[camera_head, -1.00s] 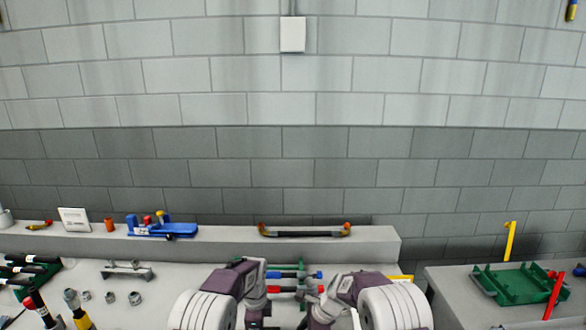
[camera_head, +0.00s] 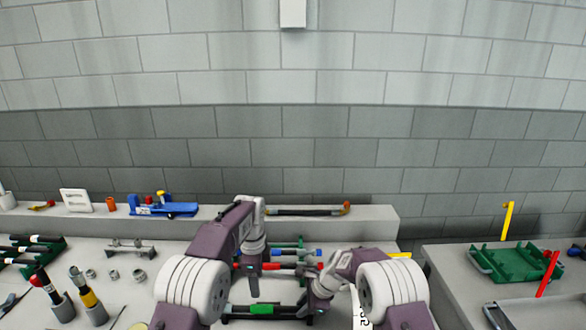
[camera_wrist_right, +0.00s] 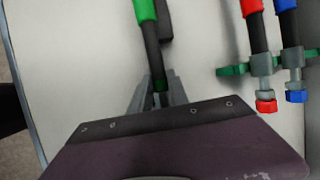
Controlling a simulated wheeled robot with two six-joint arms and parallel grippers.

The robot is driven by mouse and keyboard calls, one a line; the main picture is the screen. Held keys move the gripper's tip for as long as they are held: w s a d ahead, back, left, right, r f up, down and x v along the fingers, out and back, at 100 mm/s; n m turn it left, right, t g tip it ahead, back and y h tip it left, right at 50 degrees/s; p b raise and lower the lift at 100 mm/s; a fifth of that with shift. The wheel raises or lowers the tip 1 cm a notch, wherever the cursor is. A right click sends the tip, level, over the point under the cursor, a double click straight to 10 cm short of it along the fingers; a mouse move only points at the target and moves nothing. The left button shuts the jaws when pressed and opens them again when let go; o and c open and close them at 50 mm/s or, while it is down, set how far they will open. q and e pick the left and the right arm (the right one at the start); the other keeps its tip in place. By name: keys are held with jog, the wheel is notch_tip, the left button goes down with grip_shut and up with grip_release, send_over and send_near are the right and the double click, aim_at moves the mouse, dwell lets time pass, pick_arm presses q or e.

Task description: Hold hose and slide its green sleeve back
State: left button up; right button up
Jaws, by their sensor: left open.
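The black hose (camera_head: 290,308) lies across the front of the bench, with its green sleeve (camera_head: 262,309) near the middle. My left gripper (camera_head: 254,288) is open and points down just above and behind the sleeve, apparently apart from it. My right gripper (camera_head: 318,312) is at the hose's right end. In the right wrist view the hose (camera_wrist_right: 151,45) runs between my right gripper's fingers (camera_wrist_right: 158,82), which look closed against it. The green sleeve (camera_wrist_right: 145,9) is at the top of that view, clear of these fingers. The left fingertips are small and dark.
Hoses with red (camera_head: 318,266) and blue (camera_head: 314,252) ends lie behind my grippers; a green holder (camera_wrist_right: 232,70) supports them. Upright tools (camera_head: 92,303), several nuts and a blue crimper (camera_head: 168,206) are at the left. A green tray (camera_head: 510,262) is on the right bench.

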jog(key=o, duration=0.4)
jog(key=shift+w, duration=0.1)
jog(key=v, duration=1.2)
